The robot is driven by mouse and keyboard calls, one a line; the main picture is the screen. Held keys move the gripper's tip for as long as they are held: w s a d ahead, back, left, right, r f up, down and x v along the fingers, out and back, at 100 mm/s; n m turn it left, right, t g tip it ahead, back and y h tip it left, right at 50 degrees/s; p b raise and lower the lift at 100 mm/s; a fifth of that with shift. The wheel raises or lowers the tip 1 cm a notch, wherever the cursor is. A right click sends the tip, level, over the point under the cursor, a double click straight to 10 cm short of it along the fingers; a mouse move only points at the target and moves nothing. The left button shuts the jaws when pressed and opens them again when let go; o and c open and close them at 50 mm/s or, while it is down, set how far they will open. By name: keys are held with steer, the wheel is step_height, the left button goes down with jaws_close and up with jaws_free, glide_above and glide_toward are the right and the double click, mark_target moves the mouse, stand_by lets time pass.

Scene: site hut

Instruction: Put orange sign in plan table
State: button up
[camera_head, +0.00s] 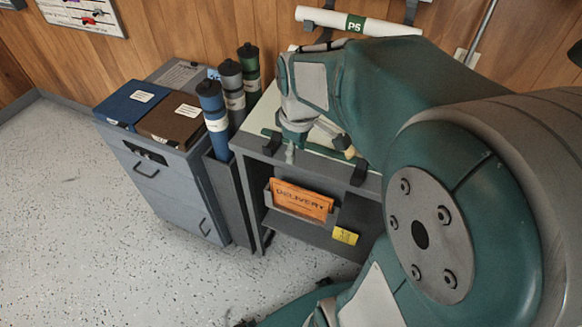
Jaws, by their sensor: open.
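The orange sign (302,199), lettered "DELIVERY", sits tilted in a grey holder (301,216) on the front of the plan table (258,147). The holder's lip covers the sign's lower edge. The plan table is dark grey with a pale top and an open shelf below. My gripper (291,145) is small in view, above the table's top near its left part, higher than the sign and apart from it. It is open, with nothing seen between its fingers. My arm hides the right part of the table.
A yellow tag (345,236) hangs on the table front, right of the holder. Capped blue, grey and green tubes (216,124) stand left of the table. A grey cabinet (170,185) bears blue (130,103) and brown (171,121) boxes. The speckled floor (100,250) in front is clear.

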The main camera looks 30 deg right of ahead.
steer(key=s+a+r+m+t, duration=0.4)
steer(key=s+a+r+m, duration=0.2)
steer(key=s+a, duration=0.2)
steer(key=s, duration=0.2)
steer(key=shift+s+r+t, duration=0.15)
steer(key=shift+s+t, duration=0.15)
steer(key=shift+s, duration=0.1)
steer(key=shift+a, duration=0.1)
